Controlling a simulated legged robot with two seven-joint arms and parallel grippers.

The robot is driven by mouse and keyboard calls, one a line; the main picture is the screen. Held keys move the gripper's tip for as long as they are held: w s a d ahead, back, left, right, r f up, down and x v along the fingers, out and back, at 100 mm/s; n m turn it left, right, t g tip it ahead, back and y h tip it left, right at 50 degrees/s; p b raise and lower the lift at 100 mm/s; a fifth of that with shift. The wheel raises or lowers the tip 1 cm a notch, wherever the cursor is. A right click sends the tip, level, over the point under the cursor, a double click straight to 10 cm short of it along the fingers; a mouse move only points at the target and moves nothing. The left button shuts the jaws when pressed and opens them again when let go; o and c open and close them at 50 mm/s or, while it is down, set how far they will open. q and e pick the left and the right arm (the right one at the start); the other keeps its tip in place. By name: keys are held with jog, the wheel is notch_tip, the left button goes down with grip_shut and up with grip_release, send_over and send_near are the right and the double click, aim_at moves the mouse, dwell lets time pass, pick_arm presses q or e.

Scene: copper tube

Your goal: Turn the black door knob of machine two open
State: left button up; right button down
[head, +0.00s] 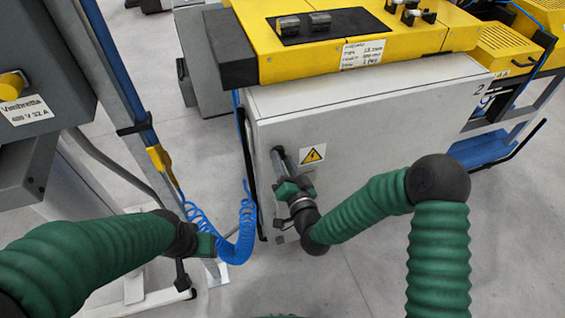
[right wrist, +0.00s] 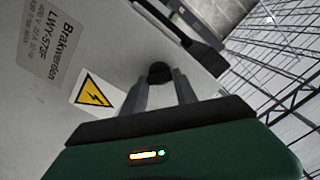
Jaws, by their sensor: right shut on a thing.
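Machine two (head: 375,125) is the pale grey cabinet under a yellow top, with a "2" near its upper right corner. Its black door knob (right wrist: 160,71) shows in the right wrist view as a dark round end between my two grey fingers. My right gripper (head: 281,158) is shut on the knob at the cabinet's left side, beside the yellow warning triangle (head: 312,154). In the head view the fingers hide the knob, so its turn angle cannot be read. The door looks closed. My left gripper (head: 202,246) hangs low at the left, away from the knob; its fingers are unclear.
A coiled blue hose (head: 243,212) hangs left of the cabinet, close to my left gripper. A grey box (head: 40,75) with a yellow knob and a blue post (head: 112,62) stand at the left. The floor (head: 385,270) before the cabinet is clear.

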jog(key=m, duration=0.4)
jog(key=shift+d+f+m+b, duration=0.1)
jog(key=shift+d+m+b, duration=0.05)
jog(key=shift+m+b, duration=0.15)
jog(key=m, duration=0.5)
jog(key=shift+f, duration=0.1)
jog(key=shift+m, duration=0.3)
jog(key=c, duration=1.3)
grip_release()
jog(key=o, duration=0.3)
jog(key=shift+w, duration=0.1)
jog(key=shift+o, duration=0.2)
